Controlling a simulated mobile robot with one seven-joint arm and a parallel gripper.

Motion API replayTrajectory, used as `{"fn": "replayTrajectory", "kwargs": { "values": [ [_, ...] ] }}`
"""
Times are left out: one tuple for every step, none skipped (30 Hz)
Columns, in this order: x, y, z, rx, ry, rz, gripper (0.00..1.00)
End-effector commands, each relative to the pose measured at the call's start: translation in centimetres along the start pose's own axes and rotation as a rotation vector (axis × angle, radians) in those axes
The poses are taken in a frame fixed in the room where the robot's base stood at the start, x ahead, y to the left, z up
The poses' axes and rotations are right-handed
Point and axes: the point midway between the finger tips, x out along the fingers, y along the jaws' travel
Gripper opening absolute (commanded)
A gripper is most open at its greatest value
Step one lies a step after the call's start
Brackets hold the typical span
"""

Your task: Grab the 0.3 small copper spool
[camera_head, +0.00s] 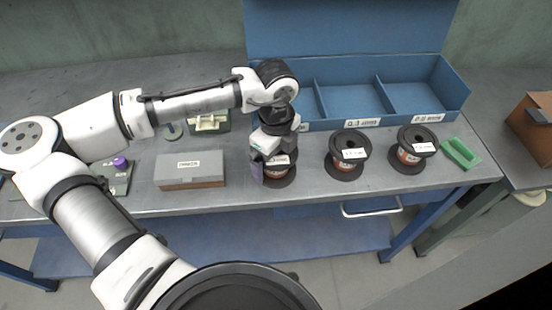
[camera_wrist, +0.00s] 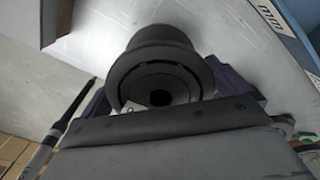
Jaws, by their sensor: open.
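Three small copper spools with black flanges and white labels stand upright in a row on the grey bench. The left spool (camera_head: 280,181) is under my gripper (camera_head: 274,157); the middle spool (camera_head: 346,165) and right spool (camera_head: 409,155) stand free. The spool labels are too small to read surely. My gripper points down with its jaws open, one finger on each side of the left spool. In the wrist view, this spool's black flange (camera_wrist: 160,72) lies between the two dark finger pads (camera_wrist: 165,92). I cannot tell whether either pad touches it. My gripper hides part of the spool.
A blue divided bin (camera_head: 420,95) stands behind the spools, with a label (camera_head: 363,122) that seems to read 0.3. A grey box (camera_head: 190,170) lies left of my gripper. A green tray (camera_head: 460,153) is at right. A brown box (camera_head: 535,125) stands farther right.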

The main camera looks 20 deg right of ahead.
Motion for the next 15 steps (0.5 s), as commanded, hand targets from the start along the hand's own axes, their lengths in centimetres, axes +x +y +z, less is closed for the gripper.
{"fn": "replayTrajectory", "kwargs": {
  "values": [
    [0.0,0.0,-0.01,0.0,0.0,0.0,1.0],
    [-0.01,0.0,0.0,0.0,0.0,0.0,0.99],
    [-0.01,0.0,0.0,0.0,0.0,0.0,0.93],
    [-0.01,0.0,0.0,0.0,0.0,0.0,0.9],
    [-0.02,0.0,0.0,0.0,0.0,0.0,0.86],
    [-0.02,0.0,0.0,0.0,0.0,0.0,0.8],
    [-0.02,0.0,0.0,0.0,0.0,0.0,0.76],
    [-0.02,0.0,0.0,0.0,0.0,0.0,0.72],
    [-0.02,0.0,0.0,0.0,0.0,0.0,0.67],
    [-0.02,0.0,0.0,0.0,0.0,0.0,0.63],
    [-0.03,0.0,0.0,0.0,0.0,0.0,0.59],
    [-0.03,0.0,0.0,0.0,0.0,0.0,0.54],
    [-0.03,0.0,0.0,0.0,0.0,0.0,0.5],
    [-0.03,0.0,0.0,-0.001,0.0,0.0,0.46],
    [-0.12,-0.04,0.02,-0.001,0.0,-0.001,0.44]
  ]
}}
